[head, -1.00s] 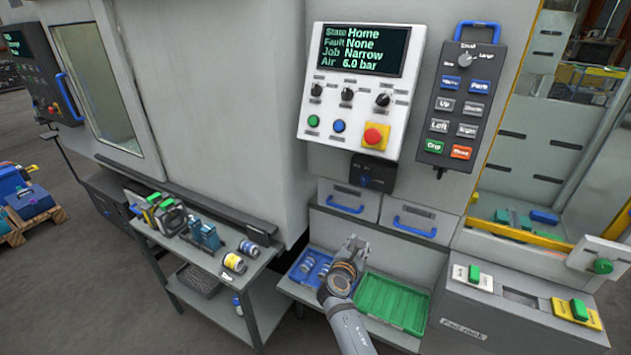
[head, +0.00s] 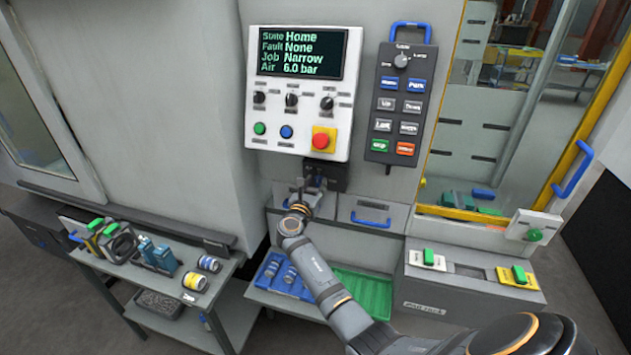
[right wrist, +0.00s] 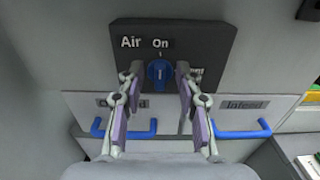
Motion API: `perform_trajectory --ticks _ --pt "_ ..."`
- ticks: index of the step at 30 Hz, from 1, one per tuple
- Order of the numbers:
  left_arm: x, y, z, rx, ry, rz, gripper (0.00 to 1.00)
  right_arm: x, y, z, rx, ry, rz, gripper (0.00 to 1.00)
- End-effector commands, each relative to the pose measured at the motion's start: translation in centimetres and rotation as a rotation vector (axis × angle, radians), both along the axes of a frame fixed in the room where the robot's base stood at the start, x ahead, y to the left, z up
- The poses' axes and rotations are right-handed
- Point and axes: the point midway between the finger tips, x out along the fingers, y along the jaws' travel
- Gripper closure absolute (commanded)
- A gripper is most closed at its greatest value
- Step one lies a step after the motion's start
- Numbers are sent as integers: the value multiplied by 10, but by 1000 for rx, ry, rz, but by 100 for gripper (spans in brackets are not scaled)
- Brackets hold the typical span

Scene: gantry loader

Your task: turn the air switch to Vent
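The air switch is a blue round knob (right wrist: 159,73) on a dark box labelled "Air" (right wrist: 215,40). Its mark points up toward the "On" label. A second label at its right is partly hidden behind a finger. In the head view the dark box (head: 332,173) sits below the control panel, partly covered by my gripper. My right gripper (right wrist: 158,78) is open, one finger on each side of the knob, with gaps visible; I cannot tell the depth. In the head view it also shows (head: 311,188) at the box. My left gripper is out of view.
The control panel (head: 338,133) above reads Air 6.0 bar. A hand pendant (head: 401,105) hangs at its right. Drawers with blue handles (head: 371,221) lie just below the switch. A blue tray (head: 270,286) and green tray (head: 372,289) are lower. A side cart (head: 225,268) stands left.

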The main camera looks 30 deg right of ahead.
Motion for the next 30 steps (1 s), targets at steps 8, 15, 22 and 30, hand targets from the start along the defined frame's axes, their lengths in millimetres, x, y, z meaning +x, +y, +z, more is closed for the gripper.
perform_trajectory --ticks 8,15,22,30 --pt "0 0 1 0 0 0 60 5 -7 -1 1 1 0 65" --pt "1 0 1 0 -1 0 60 5 -6 -1 1 1 0 85" --pt "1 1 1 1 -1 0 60 5 -6 -1 1 1 0 100" --pt "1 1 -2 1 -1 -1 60 5 -6 -2 18 -21 0 100"
